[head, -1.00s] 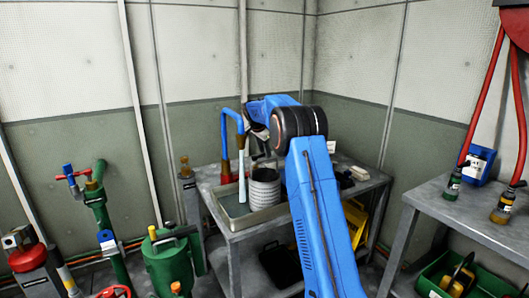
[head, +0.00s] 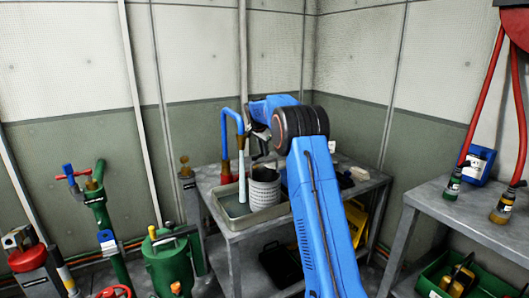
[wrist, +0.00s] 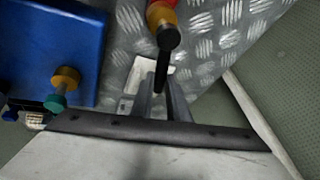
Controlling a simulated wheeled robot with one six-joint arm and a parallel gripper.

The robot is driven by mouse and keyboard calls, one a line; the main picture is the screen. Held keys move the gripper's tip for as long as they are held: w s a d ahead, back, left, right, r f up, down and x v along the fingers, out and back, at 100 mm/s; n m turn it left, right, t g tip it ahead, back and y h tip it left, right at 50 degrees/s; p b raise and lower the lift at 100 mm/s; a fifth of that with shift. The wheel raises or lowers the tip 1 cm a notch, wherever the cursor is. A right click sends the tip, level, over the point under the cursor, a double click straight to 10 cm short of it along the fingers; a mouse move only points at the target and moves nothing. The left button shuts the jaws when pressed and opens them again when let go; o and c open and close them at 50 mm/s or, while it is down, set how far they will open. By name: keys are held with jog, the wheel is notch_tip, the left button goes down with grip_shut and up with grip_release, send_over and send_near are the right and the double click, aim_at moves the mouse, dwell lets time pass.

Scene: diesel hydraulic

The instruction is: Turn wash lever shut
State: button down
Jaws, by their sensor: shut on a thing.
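In the wrist view a black lever (wrist: 163,62) hangs from a red and yellow fitting (wrist: 161,14). The two grey fingers of my gripper (wrist: 163,100) stand on either side of the lever's lower end and are shut on it. In the head view my gripper (head: 260,143) is small and dark, beside a blue bent pipe (head: 225,135) with a red base (head: 225,172). The lever cannot be made out clearly there. A pale spout (head: 241,172) hangs from the pipe over the tray.
A grey tray (head: 212,208) on the metal bench holds a ribbed pale pot (head: 265,196). A blue box (wrist: 50,40) with a yellow and green knob (wrist: 62,88) lies left of my fingers. Green pipework (head: 100,215) stands left. A second bench (head: 435,200) stands right.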

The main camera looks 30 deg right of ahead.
jog(key=w+a+n+t+y, duration=0.1)
jog(key=w+a+n+y, duration=0.3)
jog(key=n, duration=1)
jog(key=shift+w+a+n+y, duration=0.3)
jog(key=shift+a+y, duration=0.45)
jog(key=shift+y, duration=0.15)
jog(key=shift+a, duration=0.1)
jog(key=c, duration=1.7)
grip_release()
jog(key=v, duration=1.7)
jog(key=shift+s+r, duration=0.1)
